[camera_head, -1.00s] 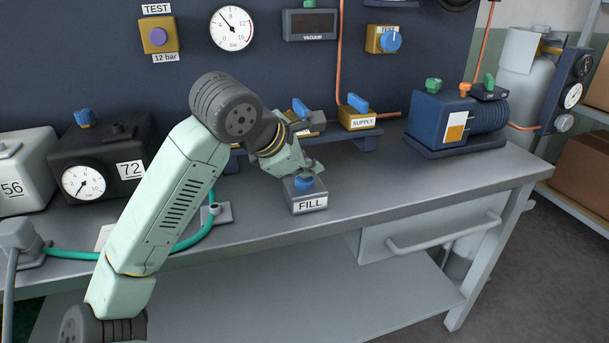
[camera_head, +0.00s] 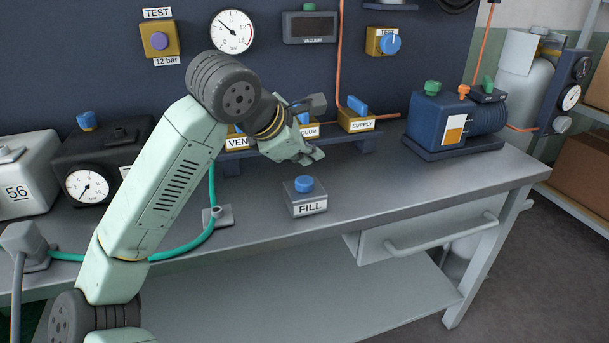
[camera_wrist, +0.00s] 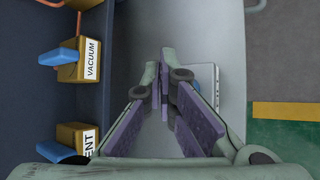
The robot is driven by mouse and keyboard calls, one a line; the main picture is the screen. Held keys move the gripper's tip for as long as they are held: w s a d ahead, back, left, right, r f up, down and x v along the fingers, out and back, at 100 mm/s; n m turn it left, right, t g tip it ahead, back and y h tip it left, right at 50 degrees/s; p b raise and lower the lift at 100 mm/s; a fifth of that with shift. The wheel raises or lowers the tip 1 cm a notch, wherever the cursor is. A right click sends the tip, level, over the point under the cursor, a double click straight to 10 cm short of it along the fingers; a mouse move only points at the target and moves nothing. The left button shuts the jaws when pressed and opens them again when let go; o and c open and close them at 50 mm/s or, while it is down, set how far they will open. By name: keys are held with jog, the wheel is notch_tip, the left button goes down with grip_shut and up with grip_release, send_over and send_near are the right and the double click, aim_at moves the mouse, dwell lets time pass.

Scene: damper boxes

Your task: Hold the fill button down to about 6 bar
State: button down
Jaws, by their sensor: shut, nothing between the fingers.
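The fill box (camera_head: 306,204), marked FILL, stands near the front of the workbench with a round blue button (camera_head: 304,184) on top. My gripper (camera_head: 317,156) is shut and empty, above and behind the button and apart from it. In the wrist view my gripper's fingers (camera_wrist: 163,85) come together, and a pale edge of a box (camera_wrist: 208,78) shows partly hidden behind the right finger. The wall gauge (camera_head: 232,31) has its needle up and to the left. The gauge (camera_head: 87,187) on the black box is too small to read surely.
Behind my gripper is a valve row with the SUPPLY valve (camera_head: 357,118); the VACUUM valve (camera_wrist: 78,58) shows in the wrist view. A blue pump (camera_head: 455,120) stands at right. A green hose (camera_head: 195,238) crosses the bench left of the fill box. The bench right of it is clear.

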aim_at(307, 181)
jog(key=shift+r+p, duration=0.7)
jog(key=shift+r, duration=0.9)
dwell(1.5)
